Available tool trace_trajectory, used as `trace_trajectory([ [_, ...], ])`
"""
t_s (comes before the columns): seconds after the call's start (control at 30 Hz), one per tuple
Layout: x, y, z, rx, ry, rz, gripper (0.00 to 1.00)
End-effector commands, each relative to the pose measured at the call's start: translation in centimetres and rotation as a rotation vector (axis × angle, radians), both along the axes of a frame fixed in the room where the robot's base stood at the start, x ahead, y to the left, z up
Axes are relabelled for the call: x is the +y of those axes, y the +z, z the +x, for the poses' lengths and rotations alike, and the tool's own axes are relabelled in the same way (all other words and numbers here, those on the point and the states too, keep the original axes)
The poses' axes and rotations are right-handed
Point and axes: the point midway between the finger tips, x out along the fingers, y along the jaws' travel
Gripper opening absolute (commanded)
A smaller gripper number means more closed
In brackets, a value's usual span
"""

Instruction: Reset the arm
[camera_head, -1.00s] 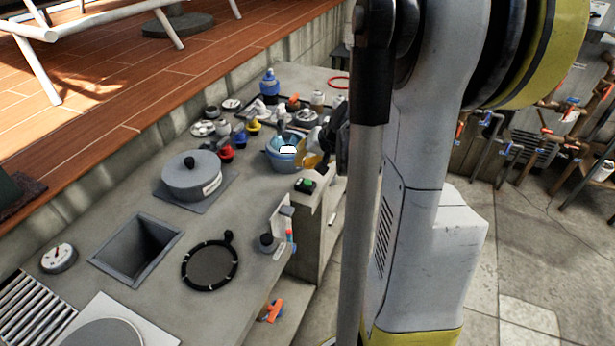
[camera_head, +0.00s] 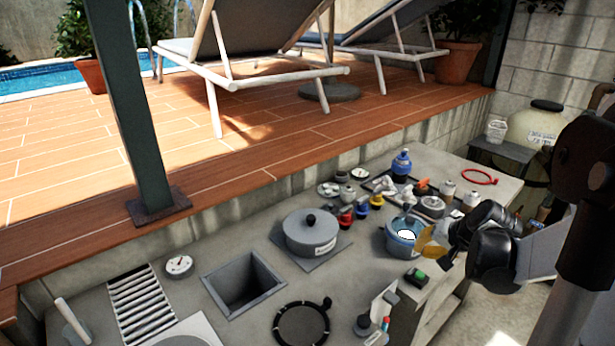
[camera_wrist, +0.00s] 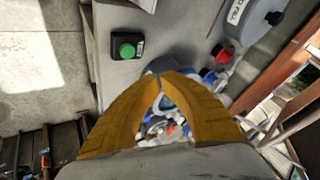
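My arm comes in from the right in the head view, with a dark wrist. My gripper's orange-yellow fingers (camera_head: 432,246) are just right of the blue pot (camera_head: 402,238), overlapping its edge in the picture; whether they touch it I cannot tell. In the wrist view my gripper (camera_wrist: 160,78) has its two fingers meeting at the tips, with a narrow gap lower down. I see nothing held between them. Part of the pot and small parts show through that gap.
A grey counter (camera_head: 205,325) holds a lidded grey pot (camera_head: 311,232), a square opening (camera_head: 243,283), a blue bottle (camera_head: 401,165) and several small fittings. A green-button box (camera_head: 417,277) is near the gripper, also in the wrist view (camera_wrist: 127,50). A post (camera_head: 125,110) stands left.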

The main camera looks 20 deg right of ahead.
Motion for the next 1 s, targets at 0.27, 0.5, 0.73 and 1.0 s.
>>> trace_trajectory([
  [0.27, 5.7, 2.7, 0.0, 0.026, 0.095, -0.056, 0.0],
  [0.5, 17.9, 7.3, -3.6, 0.063, 0.325, -0.215, 0.0],
  [0.73, 25.9, 8.9, -9.3, 0.056, 0.533, -0.372, 0.0],
  [1.0, 29.0, 8.9, -12.7, 0.033, 0.645, -0.462, 0.0],
])
